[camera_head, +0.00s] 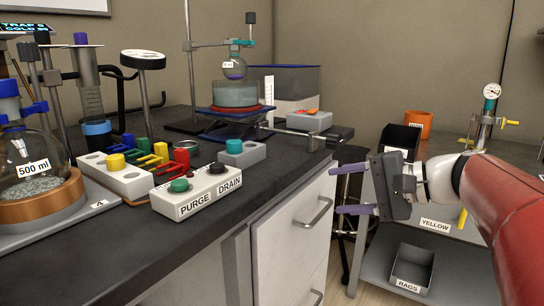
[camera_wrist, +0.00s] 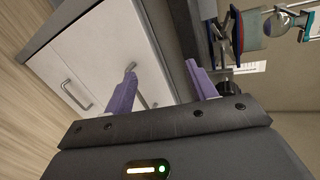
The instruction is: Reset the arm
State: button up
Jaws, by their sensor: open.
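My gripper (camera_head: 348,189) is at the right in the head view, in free air beside the dark bench. Its two purple fingers are spread apart with nothing between them, and they point left toward the drawers. The red link of my arm comes in from the right edge. In the wrist view the gripper (camera_wrist: 160,88) also shows open and empty, with a drawer front and its handle seen beyond the fingers.
The dark bench (camera_head: 278,172) holds a PURGE/DRAIN button box (camera_head: 196,193), a 500 ml flask (camera_head: 28,165) and a flask over a bath (camera_head: 235,95). Drawers (camera_head: 290,235) face my gripper. A grey cart with a RAGS bin (camera_head: 411,268) and black bin (camera_head: 400,140) stands close behind it.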

jog(key=s+a+f+n+g+h, duration=0.2)
jog(key=s+f+h, duration=0.1)
jog(key=s+f, duration=0.3)
jog(key=s+a+f+n+g+h, duration=0.1)
jog(key=s+a+f+n+h, duration=0.15)
jog(key=s+f, duration=0.3)
jog(key=s+d+f+n+h+p, duration=0.1)
jog(key=s+d+f+n+h, duration=0.2)
jog(key=s+f+h, duration=0.3)
jog(key=shift+s+d+n+t, duration=0.4)
jog(key=shift+s+n, duration=0.15)
jog(key=shift+s, duration=0.1)
